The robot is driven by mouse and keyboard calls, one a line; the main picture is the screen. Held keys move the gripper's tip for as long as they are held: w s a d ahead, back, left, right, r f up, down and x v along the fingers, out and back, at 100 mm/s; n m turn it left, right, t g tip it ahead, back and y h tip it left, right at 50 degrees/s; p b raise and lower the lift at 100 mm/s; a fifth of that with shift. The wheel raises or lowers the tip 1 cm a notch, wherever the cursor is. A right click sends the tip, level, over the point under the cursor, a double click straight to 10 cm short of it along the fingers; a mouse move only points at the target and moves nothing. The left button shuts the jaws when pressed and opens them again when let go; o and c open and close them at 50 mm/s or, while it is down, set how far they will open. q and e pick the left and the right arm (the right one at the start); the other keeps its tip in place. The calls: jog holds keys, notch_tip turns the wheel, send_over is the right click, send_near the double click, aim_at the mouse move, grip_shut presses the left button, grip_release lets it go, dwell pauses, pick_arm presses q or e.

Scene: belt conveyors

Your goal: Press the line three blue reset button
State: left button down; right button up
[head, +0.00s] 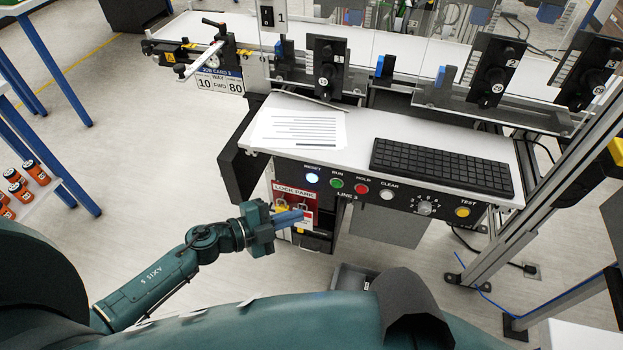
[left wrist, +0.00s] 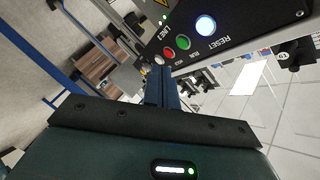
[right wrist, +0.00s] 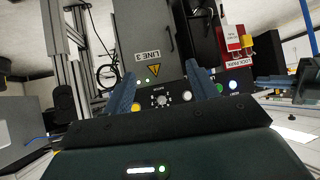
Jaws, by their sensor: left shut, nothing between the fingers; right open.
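The reset button (head: 312,178) glows bluish white at the left end of the control panel's front face, under the word RESET. It also shows lit in the left wrist view (left wrist: 205,26) and the right wrist view (right wrist: 233,85). My left gripper (head: 302,215) is shut and empty. In the head view it appears below and left of the button, apart from it, its fingers pointing right. In the left wrist view its fingers (left wrist: 160,88) appear below and left of the button. My right gripper (right wrist: 165,82) is open and empty, facing the panel front from farther away.
Green (head: 336,183), red (head: 361,188) and white (head: 387,194) buttons sit beside reset, then a knob (head: 425,207) and a yellow test button (head: 462,212). A red-labelled lock park box (head: 296,200) hangs below. A keyboard (head: 441,166) and paper (head: 298,128) lie on top.

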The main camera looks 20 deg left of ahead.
aim_at(312, 179)
pick_arm(q)
jog(key=w+b, duration=0.1)
jog(key=w, duration=0.6)
jog(key=shift+w+d+b, duration=0.15)
jog(key=shift+w+b, duration=0.1)
jog(key=shift+b, duration=0.1)
pick_arm(e)
jog(key=shift+w+a, duration=0.2)
jog(key=shift+a, duration=0.2)
jog(key=shift+s+f, duration=0.1)
jog(key=shift+f, duration=0.1)
jog(key=shift+w+r, duration=0.1)
jog(key=shift+w, duration=0.15)
dwell(0.3)
pick_arm(q)
jog(key=shift+w, duration=0.1)
pick_arm(e)
jog(key=shift+s, duration=0.15)
pick_arm(q)
jog(key=shift+w, duration=0.35)
pick_arm(e)
jog(key=shift+s, duration=0.2)
